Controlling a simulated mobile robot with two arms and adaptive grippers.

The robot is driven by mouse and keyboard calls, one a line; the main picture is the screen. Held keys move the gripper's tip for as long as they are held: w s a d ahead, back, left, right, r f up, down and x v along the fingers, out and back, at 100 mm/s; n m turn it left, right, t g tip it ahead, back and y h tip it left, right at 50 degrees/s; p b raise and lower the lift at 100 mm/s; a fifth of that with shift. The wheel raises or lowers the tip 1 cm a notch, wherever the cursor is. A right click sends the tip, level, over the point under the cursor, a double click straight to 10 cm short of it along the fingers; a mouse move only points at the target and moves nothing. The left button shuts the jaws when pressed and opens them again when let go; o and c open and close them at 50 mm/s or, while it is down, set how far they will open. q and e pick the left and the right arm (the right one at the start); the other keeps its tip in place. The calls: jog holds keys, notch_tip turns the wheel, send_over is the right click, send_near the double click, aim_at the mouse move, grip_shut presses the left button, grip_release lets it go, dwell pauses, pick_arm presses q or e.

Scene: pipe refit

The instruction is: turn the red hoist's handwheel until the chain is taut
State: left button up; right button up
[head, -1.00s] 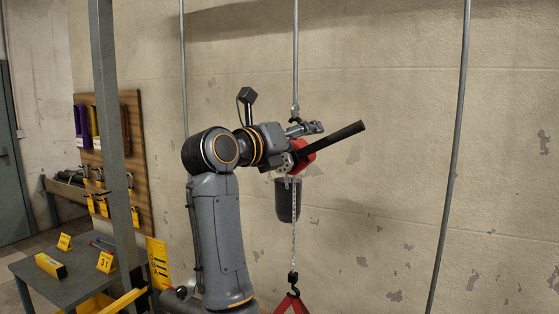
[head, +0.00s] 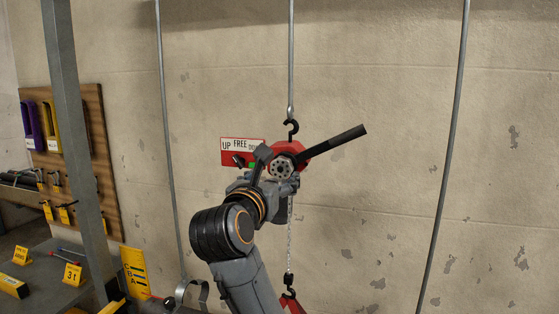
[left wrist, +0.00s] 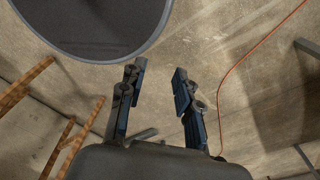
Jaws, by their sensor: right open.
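The red hoist (head: 297,150) hangs by a black hook (head: 291,130) from a vertical rod on the wall. Its black lever (head: 338,143) points up to the right. The round grey handwheel (head: 281,167), with holes in its face, shows on the hoist's front. The chain (head: 290,232) runs straight down to a lower hook above a red piece (head: 291,302); I cannot tell how taut it is. My right gripper (head: 290,184) is open just below the handwheel; whether it touches is unclear. In the left wrist view, my left gripper (left wrist: 157,80) is open and empty.
A red and white sign (head: 237,146) reading UP, FREE and a partly hidden word is left of the hoist. A grey post (head: 75,150), tool board (head: 104,160) and table (head: 45,285) stand left. A pipe clamp (head: 190,293) is low down.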

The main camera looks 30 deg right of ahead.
aim_at(281, 170)
jog(key=p+x, duration=0.1)
jog(key=x, duration=0.3)
jog(key=shift+r, duration=0.15)
jog(key=shift+w+d+p, duration=0.25)
jog(key=shift+d+p, duration=0.1)
jog(key=shift+d, duration=0.05)
jog(key=shift+w, duration=0.1)
jog(key=c, duration=1.1)
pick_arm(q)
jog(key=r, duration=0.1)
jog(key=w+r, duration=0.1)
jog(key=shift+w+a+r, duration=0.15)
jog(key=shift+a+r, duration=0.15)
jog(key=shift+a, duration=0.05)
pick_arm(e)
jog(key=shift+c, duration=0.2)
pick_arm(q)
jog(key=shift+f, duration=0.1)
pick_arm(e)
jog(key=shift+a+n, duration=0.1)
jog(key=shift+n, duration=0.2)
jog(key=shift+f+n, duration=0.2)
jog(key=shift+n, duration=0.8)
pick_arm(q)
jog(key=shift+w+a, duration=0.1)
pick_arm(e)
jog(key=shift+n, duration=2.6)
